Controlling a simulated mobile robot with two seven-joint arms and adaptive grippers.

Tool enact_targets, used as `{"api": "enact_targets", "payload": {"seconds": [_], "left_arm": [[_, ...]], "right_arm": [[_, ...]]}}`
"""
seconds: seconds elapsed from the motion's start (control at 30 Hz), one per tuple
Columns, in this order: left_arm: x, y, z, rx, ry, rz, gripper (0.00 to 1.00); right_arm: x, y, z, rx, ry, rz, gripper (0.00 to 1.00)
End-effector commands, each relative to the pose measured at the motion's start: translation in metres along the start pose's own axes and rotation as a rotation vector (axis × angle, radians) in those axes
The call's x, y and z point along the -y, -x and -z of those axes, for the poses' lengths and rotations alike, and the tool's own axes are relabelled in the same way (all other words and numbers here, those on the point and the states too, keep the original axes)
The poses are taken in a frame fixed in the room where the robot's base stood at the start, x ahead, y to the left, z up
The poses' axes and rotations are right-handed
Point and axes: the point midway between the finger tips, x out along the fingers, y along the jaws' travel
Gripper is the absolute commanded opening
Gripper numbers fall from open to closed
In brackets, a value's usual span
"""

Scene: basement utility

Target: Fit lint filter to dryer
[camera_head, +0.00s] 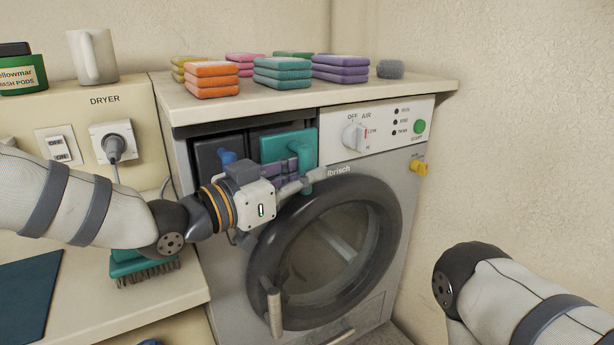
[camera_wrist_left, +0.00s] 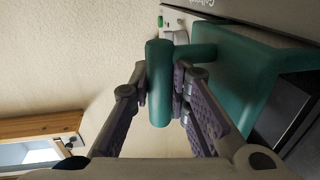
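The lint filter (camera_head: 283,146) is a teal block with a T-shaped handle. It sits at the right-hand opening in the upper left of the dryer front (camera_head: 228,262); how deep it sits I cannot tell. In the left wrist view its teal handle (camera_wrist_left: 159,85) stands between my two fingers, which press close on both sides. My left gripper (camera_head: 304,178) is shut on this handle, and the teal body (camera_wrist_left: 243,75) lies beyond, beside a dark opening. My right gripper is out of view; only part of my right arm shows at the lower right.
A dark panel with a blue knob (camera_head: 227,157) is left of the filter. The control panel (camera_head: 378,130) is right of it, above the round door (camera_head: 325,255). Stacked sponges (camera_head: 282,72) lie on top. A teal brush (camera_head: 145,265) lies on the left counter.

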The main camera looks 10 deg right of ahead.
Motion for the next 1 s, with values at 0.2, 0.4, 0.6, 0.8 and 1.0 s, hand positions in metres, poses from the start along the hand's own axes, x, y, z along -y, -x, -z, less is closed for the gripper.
{"api": "enact_targets", "payload": {"seconds": [0.2, 0.4, 0.6, 0.8, 1.0], "left_arm": [[0.001, 0.0, 0.001, -0.002, -0.002, 0.003, 0.4], [0.002, 0.002, 0.0, 0.001, 0.0, 0.004, 0.4], [0.003, 0.043, 0.001, 0.001, 0.002, 0.007, 0.4], [0.001, 0.094, 0.001, -0.002, 0.001, 0.005, 0.4], [0.0, 0.119, 0.001, -0.002, -0.001, 0.003, 0.4]], "right_arm": [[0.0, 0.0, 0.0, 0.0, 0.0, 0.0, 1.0], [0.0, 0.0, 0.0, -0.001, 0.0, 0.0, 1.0], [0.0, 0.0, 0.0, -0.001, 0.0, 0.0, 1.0], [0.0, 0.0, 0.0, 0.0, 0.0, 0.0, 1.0], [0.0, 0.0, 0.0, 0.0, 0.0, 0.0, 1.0]]}}
